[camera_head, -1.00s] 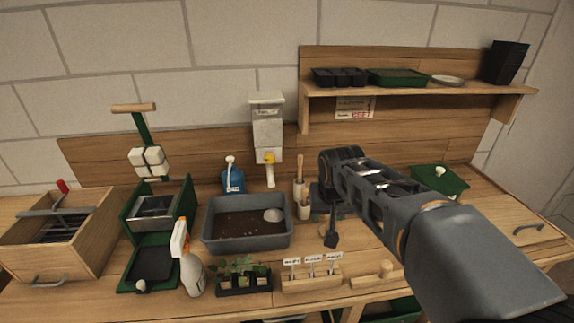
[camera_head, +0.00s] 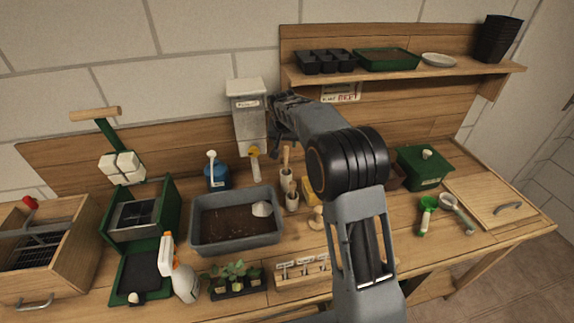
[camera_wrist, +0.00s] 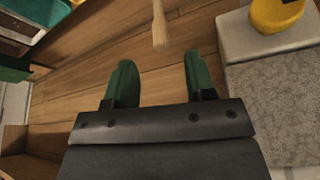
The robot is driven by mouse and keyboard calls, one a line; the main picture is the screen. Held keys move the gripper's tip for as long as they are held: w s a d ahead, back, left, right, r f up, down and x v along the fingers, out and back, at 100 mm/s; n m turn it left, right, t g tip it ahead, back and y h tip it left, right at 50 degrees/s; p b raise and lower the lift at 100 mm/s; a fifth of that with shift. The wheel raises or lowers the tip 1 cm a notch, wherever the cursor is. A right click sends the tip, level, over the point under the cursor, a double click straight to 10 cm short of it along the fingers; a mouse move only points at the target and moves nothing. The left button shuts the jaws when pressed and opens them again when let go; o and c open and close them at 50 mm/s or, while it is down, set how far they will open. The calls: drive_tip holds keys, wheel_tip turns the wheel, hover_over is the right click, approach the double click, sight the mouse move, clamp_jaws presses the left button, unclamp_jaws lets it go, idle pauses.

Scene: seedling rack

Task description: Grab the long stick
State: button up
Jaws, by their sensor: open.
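A long wooden stick (camera_head: 286,160) stands upright in a holder on the bench, right of the soil tub. A second, shorter wooden-handled tool (camera_head: 292,195) stands just in front of it. In the wrist view a wooden stick (camera_wrist: 160,25) shows at the top, ahead of my fingers and apart from them; it looks like the long one. My gripper (camera_head: 275,104) is up beside the wall dispenser, above the stick. Its two green fingers (camera_wrist: 160,85) are open with nothing between them. The lower part of the stick is out of the wrist view.
The dispenser (camera_head: 248,112) with a yellow knob (camera_wrist: 275,14) is close beside my gripper. The shelf (camera_head: 400,72) with trays is to the right. The soil tub (camera_head: 235,238), label rack (camera_head: 300,273) and green box (camera_head: 422,168) stand on the bench.

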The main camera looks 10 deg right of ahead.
sight(286, 147)
drive_tip(key=shift+p+x, duration=1.2)
drive_tip(key=shift+x, duration=2.2)
drive_tip(key=shift+w, duration=0.1)
drive_tip(key=shift+c, duration=0.2)
clamp_jaws()
